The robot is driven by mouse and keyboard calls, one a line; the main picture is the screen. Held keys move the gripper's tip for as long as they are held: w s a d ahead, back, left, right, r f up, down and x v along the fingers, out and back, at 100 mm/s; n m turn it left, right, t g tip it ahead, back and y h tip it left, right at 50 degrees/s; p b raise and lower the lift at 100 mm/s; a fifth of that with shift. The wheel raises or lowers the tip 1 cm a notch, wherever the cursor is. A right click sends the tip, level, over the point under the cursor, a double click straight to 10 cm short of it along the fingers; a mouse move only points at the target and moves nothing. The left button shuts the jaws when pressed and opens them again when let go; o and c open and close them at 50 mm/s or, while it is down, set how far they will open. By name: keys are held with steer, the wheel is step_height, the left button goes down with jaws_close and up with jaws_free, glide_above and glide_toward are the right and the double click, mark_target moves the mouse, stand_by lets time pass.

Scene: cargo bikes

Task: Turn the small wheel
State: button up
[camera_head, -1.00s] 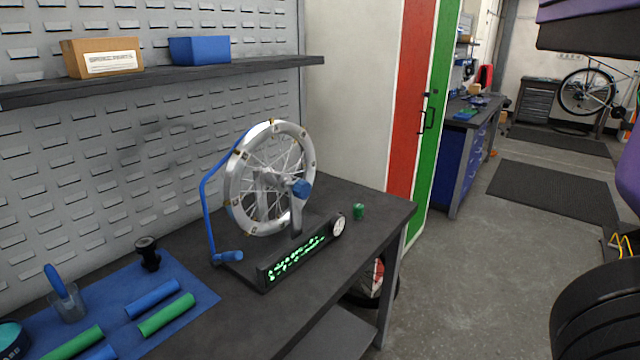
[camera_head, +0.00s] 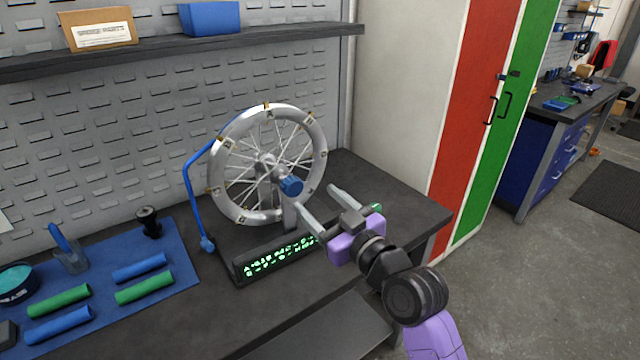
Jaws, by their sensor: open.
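A silver spoked wheel (camera_head: 222,190) stands upright in a dark stand with a blue hub knob (camera_head: 290,186) and a blue side arm (camera_head: 194,190). A dark display bar (camera_head: 250,268) with glowing green marks lies at the front of the stand. The small white wheel at the bar's right end is hidden behind my gripper (camera_head: 316,198). My gripper is open and empty, with its two fingers spread and pointing up-left toward the hub knob. Whether a finger touches anything cannot be told.
A blue mat (camera_head: 185,285) with green and blue rolls lies at the left of the dark bench (camera_head: 410,200). A shelf (camera_head: 290,37) with two boxes runs above. The red and green cabinet (camera_head: 462,110) stands at the right.

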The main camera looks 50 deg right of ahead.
mark_target(296, 190)
steer(key=shift+n, duration=0.4)
steer(key=shift+a+f+p+x, duration=0.2)
steer(key=shift+p+x, duration=0.1)
steer(key=shift+x, duration=1)
steer(key=shift+a+f+p+x, duration=0.1)
steer(key=shift+f+p+x, duration=0.15)
steer(key=shift+x, duration=1.05)
steer(key=shift+a+f+p+x, duration=0.1)
steer(key=shift+f+p+x, duration=0.15)
steer(key=shift+x, duration=1.05)
steer(key=shift+w, duration=0.1)
jaws_close()
